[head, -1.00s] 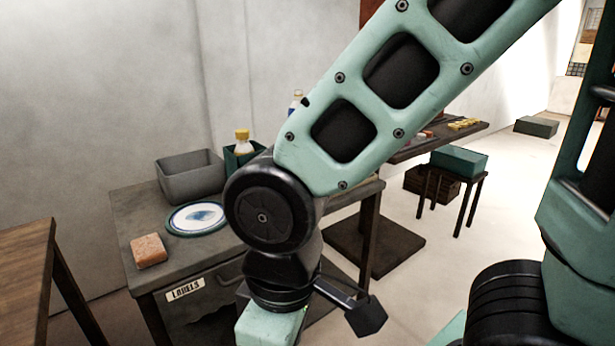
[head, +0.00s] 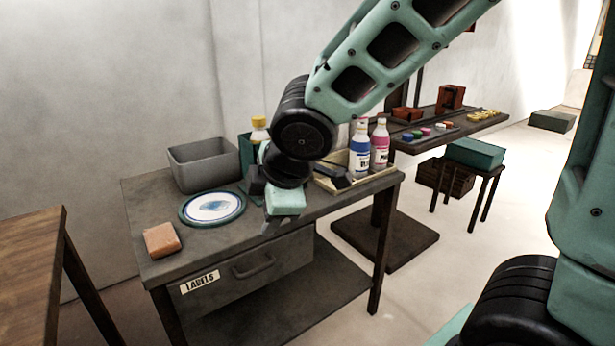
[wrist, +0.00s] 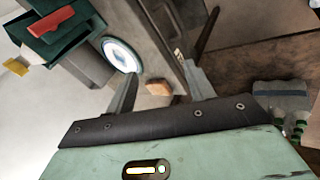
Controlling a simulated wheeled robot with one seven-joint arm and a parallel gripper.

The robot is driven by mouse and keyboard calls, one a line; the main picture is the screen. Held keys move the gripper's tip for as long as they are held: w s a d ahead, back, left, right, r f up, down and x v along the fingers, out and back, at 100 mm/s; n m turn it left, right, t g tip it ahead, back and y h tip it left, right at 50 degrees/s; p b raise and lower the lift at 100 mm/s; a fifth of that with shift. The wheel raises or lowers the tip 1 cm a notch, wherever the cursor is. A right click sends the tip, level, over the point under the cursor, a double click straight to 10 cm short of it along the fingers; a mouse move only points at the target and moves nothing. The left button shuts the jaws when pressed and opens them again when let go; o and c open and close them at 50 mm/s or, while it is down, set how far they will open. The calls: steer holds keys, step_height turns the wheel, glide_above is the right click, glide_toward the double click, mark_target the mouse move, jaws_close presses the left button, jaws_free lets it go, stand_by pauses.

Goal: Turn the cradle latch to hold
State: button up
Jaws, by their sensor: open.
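I cannot make out a cradle latch in either view. My gripper (head: 278,226) is open and empty, above the front edge of the grey bench (head: 150,200), right of the plate. In the wrist view my gripper (wrist: 162,85) has its two fingers spread, with an orange-brown block (wrist: 158,88) seen far beyond them. A pale tray (head: 325,180) with a blue-labelled bottle (head: 360,152) and a pink bottle (head: 380,145) stands on the bench at the right, partly hidden by my wrist.
On the bench are a grey bin (head: 203,168), a blue-white plate (head: 213,208), the orange-brown block (head: 162,240) and a yellow-capped bottle (head: 259,130). A wooden table (head: 30,260) stands left. A stool with a teal box (head: 475,153) stands right.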

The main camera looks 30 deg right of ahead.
steer(key=w+d+r+n+t+b, duration=0.2)
steer(key=w+d+r+n+t, duration=0.25)
steer(key=w+d+n, duration=0.55)
steer(key=s+d+n+g+y+b, duration=0.2)
steer(key=d+n, duration=0.9)
steer(key=d, duration=0.3)
steer(key=b+x, duration=0.1)
steer(key=x, duration=0.4)
steer(key=b+x, duration=0.2)
steer(key=x, duration=0.3)
steer(key=b+x, duration=0.2)
steer(key=x, duration=0.4)
steer(key=shift+d+f, duration=0.35)
steer(key=shift+d, duration=0.05)
steer(key=shift+w+a+f+b, duration=0.15)
steer(key=shift+w+f+b, duration=0.2)
steer(key=shift+w+b, duration=0.1)
steer(key=shift+c, duration=0.2)
steer(key=c, duration=0.9)
